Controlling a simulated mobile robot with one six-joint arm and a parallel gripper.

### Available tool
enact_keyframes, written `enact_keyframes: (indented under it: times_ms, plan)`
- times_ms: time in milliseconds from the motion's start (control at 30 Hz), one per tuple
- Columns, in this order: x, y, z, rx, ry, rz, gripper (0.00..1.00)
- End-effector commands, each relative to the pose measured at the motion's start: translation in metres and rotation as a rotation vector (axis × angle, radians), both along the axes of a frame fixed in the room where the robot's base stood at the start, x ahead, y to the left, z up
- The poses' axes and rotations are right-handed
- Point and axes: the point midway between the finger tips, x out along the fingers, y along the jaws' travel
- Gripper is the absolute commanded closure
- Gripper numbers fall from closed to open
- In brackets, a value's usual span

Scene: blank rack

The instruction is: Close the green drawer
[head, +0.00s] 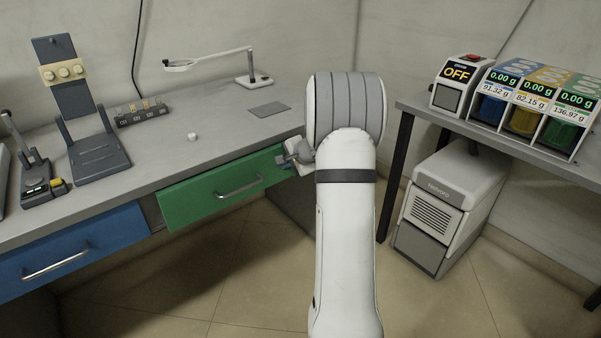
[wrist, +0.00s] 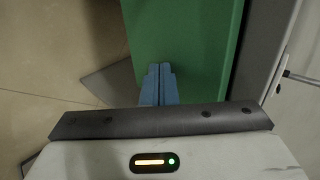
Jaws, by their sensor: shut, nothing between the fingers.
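The green drawer (head: 205,203) sits under the edge of the grey bench, with a metal bar handle (head: 240,188) on its front. Its front looks close to the bench edge; I cannot tell how much gap there is. My gripper (head: 284,158) is at the right end of the drawer front, partly hidden behind my arm. In the wrist view the two blue-grey fingers (wrist: 159,72) are pressed together and empty. Their tips overlap the green drawer surface (wrist: 190,40); I cannot tell whether they touch it.
A blue drawer (head: 70,255) with a handle is left of the green one. The bench top (head: 225,135) holds a stand (head: 95,150), a magnifier lamp (head: 215,60) and a small white piece (head: 192,137). A side table (head: 430,112) and a white floor unit (head: 450,200) are at right.

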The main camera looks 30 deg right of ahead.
Motion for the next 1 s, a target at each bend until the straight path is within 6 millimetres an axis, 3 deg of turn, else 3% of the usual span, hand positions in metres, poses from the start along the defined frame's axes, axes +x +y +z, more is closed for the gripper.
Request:
enact_keyframes:
  times_ms: [200,400,833,1000]
  plan:
    - [0.024,-0.003,0.001,-0.002,0.0,-0.009,1.0]
    - [0.031,-0.004,0.0,-0.001,-0.001,-0.014,1.0]
    - [0.033,-0.004,0.003,-0.003,-0.006,-0.016,1.0]
    - [0.023,-0.005,0.0,-0.004,-0.007,-0.014,1.0]
